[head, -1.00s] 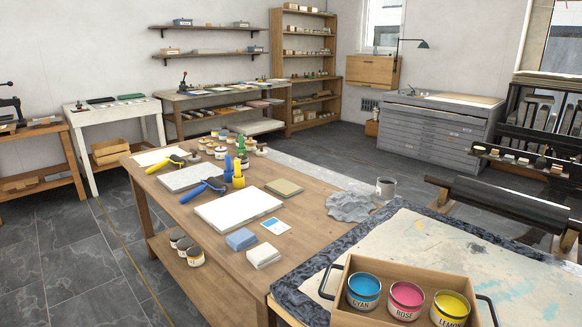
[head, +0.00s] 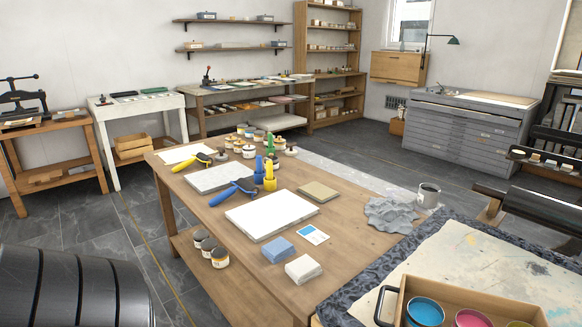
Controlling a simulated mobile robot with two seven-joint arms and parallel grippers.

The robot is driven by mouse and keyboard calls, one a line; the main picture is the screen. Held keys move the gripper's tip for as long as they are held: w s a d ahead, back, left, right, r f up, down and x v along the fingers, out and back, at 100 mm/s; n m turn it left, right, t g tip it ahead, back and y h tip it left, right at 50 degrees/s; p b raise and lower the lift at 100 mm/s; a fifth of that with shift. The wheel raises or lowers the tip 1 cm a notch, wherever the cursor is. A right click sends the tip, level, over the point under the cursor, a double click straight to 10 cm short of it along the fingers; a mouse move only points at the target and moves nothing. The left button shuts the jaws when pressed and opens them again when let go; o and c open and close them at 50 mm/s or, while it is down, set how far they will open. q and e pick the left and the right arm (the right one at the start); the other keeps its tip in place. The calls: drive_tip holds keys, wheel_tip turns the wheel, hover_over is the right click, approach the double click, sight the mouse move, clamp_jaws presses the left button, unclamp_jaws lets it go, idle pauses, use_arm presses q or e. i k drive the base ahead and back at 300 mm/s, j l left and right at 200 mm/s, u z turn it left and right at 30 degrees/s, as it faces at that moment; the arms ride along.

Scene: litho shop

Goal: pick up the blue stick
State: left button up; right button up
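A small upright blue stick (head: 259,170) stands on the long wooden table (head: 352,222), towards its far half. A yellow stick (head: 270,175) stands close beside it on the right, and a green one (head: 269,144) stands behind. The foot of the blue stick is partly hidden by a roller with a blue handle (head: 222,197) in front. Neither of my grippers is in view.
A white slab (head: 271,215), a blue block (head: 278,249) and a white block (head: 303,268) lie nearer on the table. Several ink jars (head: 248,151) stand behind the sticks. A box (head: 392,305) of paint cans is at lower right.

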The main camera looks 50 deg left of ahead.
sight(259, 159)
drive_tip(key=j+z, duration=0.3)
drive_tip(key=j, duration=0.15)
drive_tip(key=k+j+z, duration=0.15)
drive_tip(key=j+z, duration=0.15)
drive_tip(key=k+j+z, duration=0.15)
drive_tip(key=j, duration=0.2)
drive_tip(key=j+z, duration=0.15)
drive_tip(key=j, duration=0.15)
drive_tip(key=k+j+z, duration=0.15)
drive_tip(key=j, duration=0.15)
drive_tip(key=k+j, duration=0.2)
drive_tip(key=j, duration=0.25)
drive_tip(key=k+j+z, duration=0.1)
drive_tip(key=k+j, duration=0.15)
drive_tip(key=j, duration=0.2)
drive_tip(key=k+j, duration=0.2)
drive_tip(key=j, duration=0.2)
drive_tip(key=k+j+z, duration=0.15)
drive_tip(key=j, duration=0.25)
drive_tip(key=k, duration=0.1)
